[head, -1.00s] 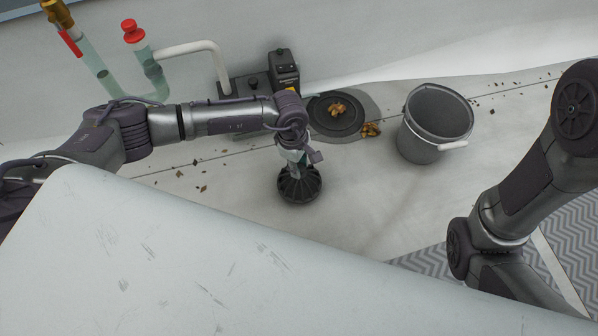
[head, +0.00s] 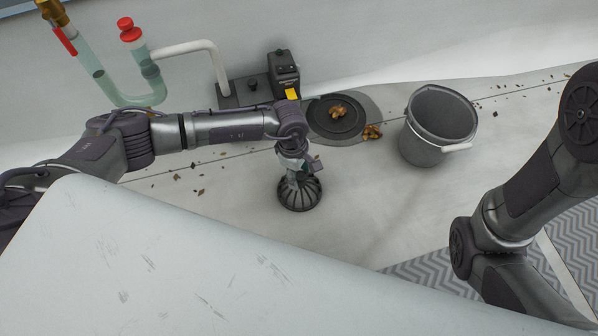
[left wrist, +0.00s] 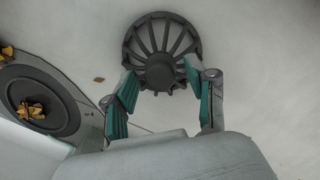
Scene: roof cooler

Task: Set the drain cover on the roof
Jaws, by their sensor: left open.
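The drain cover (head: 300,195) is a dark, ribbed dome. It appears to stand upright on the pale roof (head: 360,200), in the middle of the head view. In the left wrist view the cover (left wrist: 160,38) shows its ribs and round hub at the top centre. My left gripper (head: 299,177) is over the cover. Its teal-padded fingers (left wrist: 160,82) are spread, one on each side of the hub's near edge. I cannot tell whether they touch the cover. My right gripper is out of view; only my right arm shows.
A dark round plate (head: 325,122) with brown leaves (head: 338,111) lies behind the cover. A grey bucket (head: 424,151) stands to its right. A black device (head: 285,71) and pipes (head: 134,95) are at the back wall. Loose debris is scattered around; the roof right of the cover is clear.

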